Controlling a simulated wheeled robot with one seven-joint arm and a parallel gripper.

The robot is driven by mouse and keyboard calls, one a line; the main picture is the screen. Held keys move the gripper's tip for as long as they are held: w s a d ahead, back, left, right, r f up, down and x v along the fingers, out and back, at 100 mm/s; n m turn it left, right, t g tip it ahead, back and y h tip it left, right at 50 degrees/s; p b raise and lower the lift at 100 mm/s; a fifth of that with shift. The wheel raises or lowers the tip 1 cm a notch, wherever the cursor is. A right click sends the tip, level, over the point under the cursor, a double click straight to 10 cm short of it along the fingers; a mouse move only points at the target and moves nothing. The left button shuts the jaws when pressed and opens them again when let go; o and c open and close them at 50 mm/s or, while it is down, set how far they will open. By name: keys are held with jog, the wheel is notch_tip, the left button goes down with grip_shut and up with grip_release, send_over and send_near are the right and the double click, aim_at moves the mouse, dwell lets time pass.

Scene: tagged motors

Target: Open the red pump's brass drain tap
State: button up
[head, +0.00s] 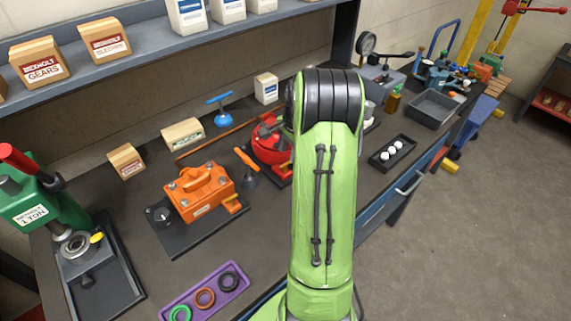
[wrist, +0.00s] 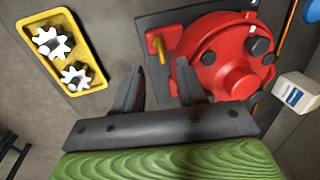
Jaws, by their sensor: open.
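The red pump (wrist: 232,52) sits on a dark base plate (wrist: 150,22) in the wrist view, with a round body and dark knobs. Its brass drain tap (wrist: 158,46) is a small yellowish lever on the pump's left side in that view. My gripper (wrist: 160,82) is open and empty, with its two dark fingers pointing toward the tap and the tap in line with the gap between them. I cannot tell how far the fingers are from it. In the head view the red pump (head: 268,146) is partly hidden behind my green arm, and my gripper is hidden.
A yellow tray (wrist: 36,22) with white gears lies left in the wrist view; a white box (wrist: 297,92) is at right. A black tray (head: 378,163) lies right.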

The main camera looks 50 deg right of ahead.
aim_at(286, 164)
jog(key=f, duration=0.3)
jog(key=w+f, duration=0.1)
jog(key=f, duration=0.2)
jog(key=shift+w+d+f, duration=0.1)
jog(key=shift+d+f, duration=0.05)
grip_shut()
